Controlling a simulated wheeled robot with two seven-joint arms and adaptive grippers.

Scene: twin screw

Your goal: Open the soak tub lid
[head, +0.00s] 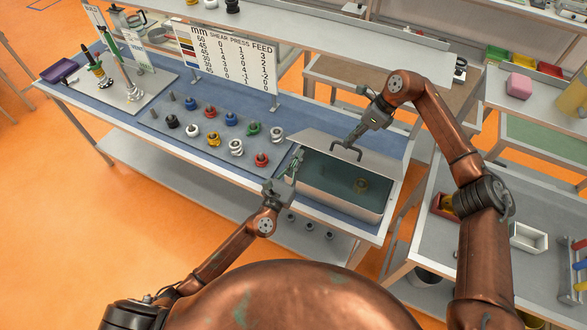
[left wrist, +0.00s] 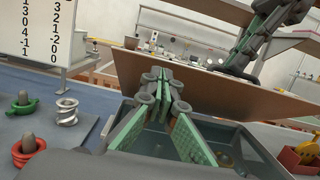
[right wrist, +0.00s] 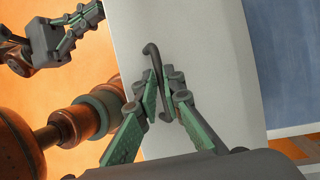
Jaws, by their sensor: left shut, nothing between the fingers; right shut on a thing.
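The soak tub (head: 325,198) stands at the right end of the blue-topped bench, with dark liquid and a small ring-like part (head: 361,185) in it. Its pale lid (head: 310,144) is raised and tilted at the tub's back side. The lid's dark bar handle (head: 345,153) is in the fingers of my right gripper (head: 352,141); the right wrist view shows the fingers (right wrist: 163,100) shut on it. My left gripper (head: 294,165) is shut and empty at the tub's left edge. In the left wrist view its fingers (left wrist: 163,85) are together before the raised lid (left wrist: 215,95).
A grey board with several coloured screw parts (head: 210,113) lies left of the tub. A number sign (head: 228,60) stands behind it. A side table (head: 500,235) with bins is at the right.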

